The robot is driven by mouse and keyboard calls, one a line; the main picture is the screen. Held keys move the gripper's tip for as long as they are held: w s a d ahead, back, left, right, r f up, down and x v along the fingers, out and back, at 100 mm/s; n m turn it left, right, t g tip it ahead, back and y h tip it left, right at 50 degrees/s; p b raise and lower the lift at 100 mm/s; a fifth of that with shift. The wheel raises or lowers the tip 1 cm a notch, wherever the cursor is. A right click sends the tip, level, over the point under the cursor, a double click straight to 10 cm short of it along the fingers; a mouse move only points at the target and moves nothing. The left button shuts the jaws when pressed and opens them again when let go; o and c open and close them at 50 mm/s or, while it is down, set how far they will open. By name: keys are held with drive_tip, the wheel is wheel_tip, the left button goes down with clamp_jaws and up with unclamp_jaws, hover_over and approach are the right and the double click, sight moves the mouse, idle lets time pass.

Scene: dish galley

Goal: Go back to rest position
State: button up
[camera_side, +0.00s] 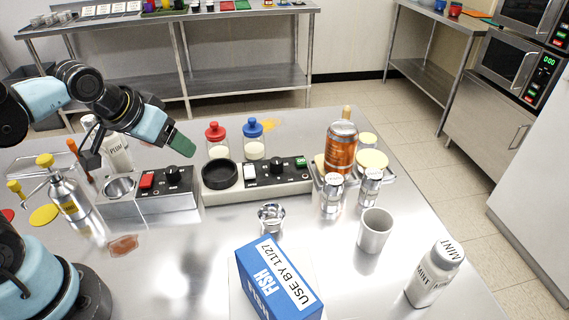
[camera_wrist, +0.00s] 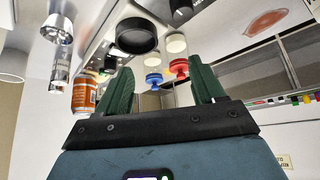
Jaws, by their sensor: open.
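My gripper (camera_side: 181,145), with dark green fingers, is raised above the counter, over the area between the two button units. In the wrist view the two fingers of my gripper (camera_wrist: 161,70) stand wide apart with nothing held between them. The metal counter (camera_side: 190,255) lies below. The red-lidded jar (camera_side: 217,142) and the blue-lidded jar (camera_side: 254,141) stand to the right of the fingers in the side view, apart from them.
A black round dish (camera_side: 220,174) sits on the right button unit. An amber can (camera_side: 340,150), a metal cup (camera_side: 271,216), a grey cup (camera_side: 374,231), a mint bottle (camera_side: 435,274) and a blue box (camera_side: 279,282) stand rightward.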

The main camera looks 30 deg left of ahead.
drive_tip(key=shift+s+d+f+m+t+h, duration=0.15)
drive_tip(key=shift+s+d+m+h, duration=0.1)
drive_tip(key=shift+d+m, duration=0.2)
drive_tip(key=shift+s+d+r+m+t+h, duration=0.1)
drive_tip(key=shift+s+d+m+t+h, duration=0.1)
drive_tip(key=shift+d+m, duration=0.25)
idle(0.7)
